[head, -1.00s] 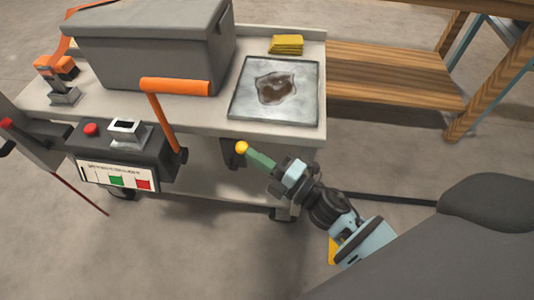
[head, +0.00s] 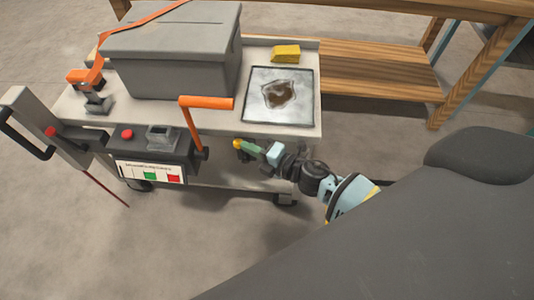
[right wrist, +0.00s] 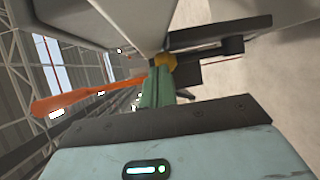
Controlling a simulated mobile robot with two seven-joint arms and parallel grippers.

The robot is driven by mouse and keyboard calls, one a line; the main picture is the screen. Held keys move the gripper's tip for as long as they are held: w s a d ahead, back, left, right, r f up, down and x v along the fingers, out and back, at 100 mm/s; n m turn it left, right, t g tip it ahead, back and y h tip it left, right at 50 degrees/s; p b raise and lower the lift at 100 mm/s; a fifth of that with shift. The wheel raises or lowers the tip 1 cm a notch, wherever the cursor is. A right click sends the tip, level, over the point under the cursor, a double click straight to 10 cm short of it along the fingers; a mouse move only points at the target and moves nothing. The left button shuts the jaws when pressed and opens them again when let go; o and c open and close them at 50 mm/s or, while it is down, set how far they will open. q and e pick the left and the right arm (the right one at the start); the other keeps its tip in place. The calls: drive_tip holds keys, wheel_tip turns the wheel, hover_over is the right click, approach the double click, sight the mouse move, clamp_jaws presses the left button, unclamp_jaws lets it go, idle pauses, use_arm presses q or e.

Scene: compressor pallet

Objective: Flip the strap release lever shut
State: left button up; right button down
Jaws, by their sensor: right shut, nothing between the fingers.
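A yellow ball-shaped knob (head: 236,143) shows beside a dark fitting (head: 244,156) below the cart's near edge; I cannot tell whether it is the strap release lever's end. My right gripper (head: 248,147) has green fingers, shut, with their tips at the knob. In the right wrist view the fingers (right wrist: 157,86) are together and the knob (right wrist: 166,61) sits just past their tips, against dark bars (right wrist: 220,36). An orange strap (head: 150,18) crosses the grey box (head: 175,60) to an orange buckle (head: 88,77) on the left. My left gripper is not in view.
An orange-gripped handle (head: 207,103) rises from the control box (head: 150,148) left of my right gripper; it also shows in the right wrist view (right wrist: 75,98). A stained tray (head: 305,112) and yellow cloth (head: 286,53) lie on the cart. Open floor is in front.

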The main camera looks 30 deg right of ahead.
sight(236, 147)
drive_tip(key=w+a, duration=0.2)
drive_tip(key=a, duration=0.1)
drive_tip(key=shift+r, duration=0.1)
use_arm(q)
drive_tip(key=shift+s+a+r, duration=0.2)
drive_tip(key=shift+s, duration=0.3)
use_arm(e)
drive_tip(key=shift+w+a, duration=0.1)
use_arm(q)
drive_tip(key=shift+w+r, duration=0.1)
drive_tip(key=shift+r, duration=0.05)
use_arm(e)
drive_tip(key=shift+a+r, duration=0.15)
